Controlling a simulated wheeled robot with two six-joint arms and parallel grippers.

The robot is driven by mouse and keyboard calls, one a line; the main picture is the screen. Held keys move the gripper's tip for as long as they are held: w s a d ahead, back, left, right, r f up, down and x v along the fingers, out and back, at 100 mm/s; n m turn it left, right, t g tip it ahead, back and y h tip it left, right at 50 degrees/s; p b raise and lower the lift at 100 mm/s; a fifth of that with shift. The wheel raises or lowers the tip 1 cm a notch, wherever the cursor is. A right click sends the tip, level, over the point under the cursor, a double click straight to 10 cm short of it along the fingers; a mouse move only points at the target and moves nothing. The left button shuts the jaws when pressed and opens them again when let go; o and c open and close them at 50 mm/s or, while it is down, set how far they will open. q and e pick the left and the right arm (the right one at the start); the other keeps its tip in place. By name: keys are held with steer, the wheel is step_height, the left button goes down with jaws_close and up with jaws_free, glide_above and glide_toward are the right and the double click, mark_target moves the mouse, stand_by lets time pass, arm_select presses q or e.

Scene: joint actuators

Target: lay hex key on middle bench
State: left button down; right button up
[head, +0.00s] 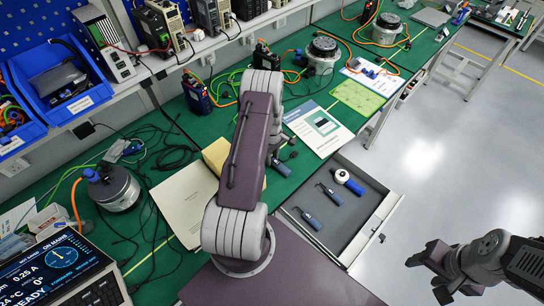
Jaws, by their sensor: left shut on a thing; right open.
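My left arm reaches over the long green bench top (220,98), and its gripper (276,154) is low over the bench, mostly hidden behind the arm. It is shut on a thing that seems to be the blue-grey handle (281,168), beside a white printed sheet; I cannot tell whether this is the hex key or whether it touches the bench. Two similar blue-grey-handled tools, one nearer (311,219) and one farther (328,192), lie in the open drawer (345,239). My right gripper (427,277) is open and empty over the floor at the lower right.
A blue and white tool (348,182) also lies in the drawer. A printed sheet (318,128), a beige folder (184,203) and a green mat (358,98) lie on the bench. Round actuators (114,188) and cables crowd its left and back. Grey floor is free at right.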

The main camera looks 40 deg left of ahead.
arm_select(q)
steer(key=shift+f, duration=0.1)
steer(key=shift+f+b, duration=0.1)
steer(key=shift+b, duration=0.2)
steer(key=c, duration=1.1)
jaws_free()
step_height(320, 180, up, 12)
steer(key=r, duration=0.1)
steer(key=s+d+r+m, duration=0.2)
steer(key=d+r+m, duration=0.15)
steer(key=d, duration=0.35)
steer(key=s+d+r+m, duration=0.1)
steer(key=d+r+m, duration=0.1)
steer(key=d+m, duration=0.35)
steer(key=s+d+r+m, duration=0.1)
steer(key=s+d+m, duration=0.1)
steer(key=s+d, duration=0.1)
steer(key=s+d+m+t, duration=0.1)
steer(key=s+d+m, duration=0.2)
steer(key=s+d+r+m, duration=0.1)
steer(key=s+d+m, duration=0.2)
steer(key=shift+s+d+r, duration=0.3)
steer(key=shift+d+r, duration=0.05)
